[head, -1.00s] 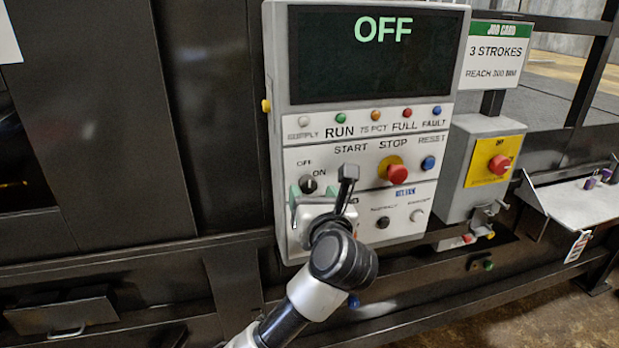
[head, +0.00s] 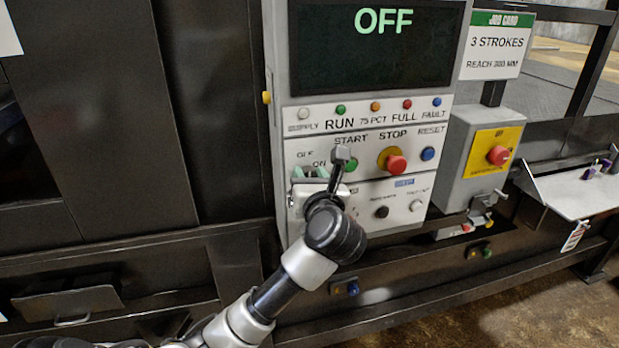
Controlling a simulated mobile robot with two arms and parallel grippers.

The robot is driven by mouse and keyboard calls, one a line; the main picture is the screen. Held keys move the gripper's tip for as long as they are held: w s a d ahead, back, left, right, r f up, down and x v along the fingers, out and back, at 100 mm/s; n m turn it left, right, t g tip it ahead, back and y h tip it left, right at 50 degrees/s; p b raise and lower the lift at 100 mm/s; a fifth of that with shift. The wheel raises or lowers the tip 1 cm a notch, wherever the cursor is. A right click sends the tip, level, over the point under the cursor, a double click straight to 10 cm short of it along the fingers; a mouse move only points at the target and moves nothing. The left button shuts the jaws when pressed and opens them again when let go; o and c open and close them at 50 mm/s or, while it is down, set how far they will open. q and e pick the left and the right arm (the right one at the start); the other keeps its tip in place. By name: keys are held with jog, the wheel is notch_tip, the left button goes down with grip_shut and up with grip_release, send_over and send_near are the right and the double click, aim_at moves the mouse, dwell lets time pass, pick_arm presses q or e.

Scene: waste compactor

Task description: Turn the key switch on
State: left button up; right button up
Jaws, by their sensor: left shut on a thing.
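The key switch sits on the grey control panel (head: 414,170) beside its OFF and ON labels, left of the green START button (head: 350,165). The switch knob is hidden behind my left gripper (head: 308,173), which is at that spot with its greenish fingers against the panel. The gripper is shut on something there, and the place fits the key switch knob. How far the knob is turned cannot be seen. The display (head: 380,60) reads OFF in green letters. My right gripper is out of view.
A red STOP button (head: 396,164) and blue RESET button (head: 428,153) lie right of the gripper. A grey box with a red emergency button (head: 498,155) is further right, beside a metal shelf (head: 572,194). Dark machine panels fill the left.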

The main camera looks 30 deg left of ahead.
pick_arm(q)
jog(key=shift+r+m+p, duration=0.15)
jog(key=shift+m+p, duration=0.6)
jog(key=shift+m, duration=0.05)
jog(key=shift+m+p, duration=0.55)
jog(key=shift+m, duration=0.65)
jog(key=m, duration=0.3)
jog(key=shift+m, duration=2.4)
jog(key=o, duration=0.9)
jog(key=shift+d, duration=0.1)
